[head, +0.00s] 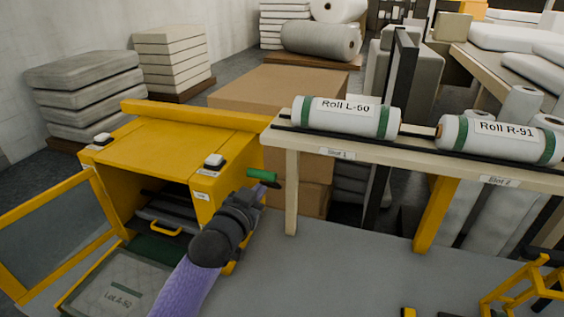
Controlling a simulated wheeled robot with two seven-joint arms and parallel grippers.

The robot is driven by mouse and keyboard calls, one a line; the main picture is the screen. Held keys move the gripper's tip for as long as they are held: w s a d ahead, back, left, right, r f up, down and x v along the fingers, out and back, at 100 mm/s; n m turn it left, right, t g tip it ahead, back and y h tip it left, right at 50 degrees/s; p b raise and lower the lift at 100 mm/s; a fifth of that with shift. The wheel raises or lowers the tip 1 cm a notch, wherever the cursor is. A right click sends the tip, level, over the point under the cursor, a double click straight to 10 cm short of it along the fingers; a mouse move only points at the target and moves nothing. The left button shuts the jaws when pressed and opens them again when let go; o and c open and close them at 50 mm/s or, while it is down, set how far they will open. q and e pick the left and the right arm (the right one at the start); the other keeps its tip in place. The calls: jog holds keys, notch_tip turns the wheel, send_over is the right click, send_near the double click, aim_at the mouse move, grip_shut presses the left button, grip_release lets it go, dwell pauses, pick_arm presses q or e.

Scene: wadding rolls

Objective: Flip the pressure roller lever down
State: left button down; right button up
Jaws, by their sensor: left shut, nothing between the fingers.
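The yellow machine (165,146) stands at the left with its front open. A short green handle (262,175), which looks like the pressure roller lever's grip, sticks out level at the machine's right side. My left gripper (270,185) is shut and empty, its dark tips right beside and just below the green handle. I cannot tell whether they touch it. My left wrist hides the lower right side of the machine and any lever arm there. My right gripper is out of view.
A bench (292,190) holding Roll L-60 (345,117) and Roll R-91 (495,138) stands at the right. Cardboard boxes (280,90) stand behind.

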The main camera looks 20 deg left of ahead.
pick_arm(q)
jog(key=w+b, duration=0.1)
jog(key=w, duration=0.2)
jog(key=w+b, duration=0.1)
jog(key=w, duration=0.2)
jog(key=w+f+b, duration=0.1)
jog(key=w, duration=0.2)
jog(key=shift+w, duration=0.3)
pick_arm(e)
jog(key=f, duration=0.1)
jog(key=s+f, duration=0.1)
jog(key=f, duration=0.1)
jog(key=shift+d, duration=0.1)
pick_arm(q)
jog(key=shift+s+d+f+t+b, duration=0.1)
jog(key=shift+s+f+t+b, duration=0.6)
jog(key=shift+s+f+b, duration=0.35)
jog(key=t+b, duration=0.5)
jog(key=b, duration=0.6)
send_near(276, 180)
jog(key=shift+w+f, duration=0.95)
jog(key=shift+f, duration=1.75)
jog(key=shift+d+m, duration=0.2)
jog(key=shift+m, duration=0.1)
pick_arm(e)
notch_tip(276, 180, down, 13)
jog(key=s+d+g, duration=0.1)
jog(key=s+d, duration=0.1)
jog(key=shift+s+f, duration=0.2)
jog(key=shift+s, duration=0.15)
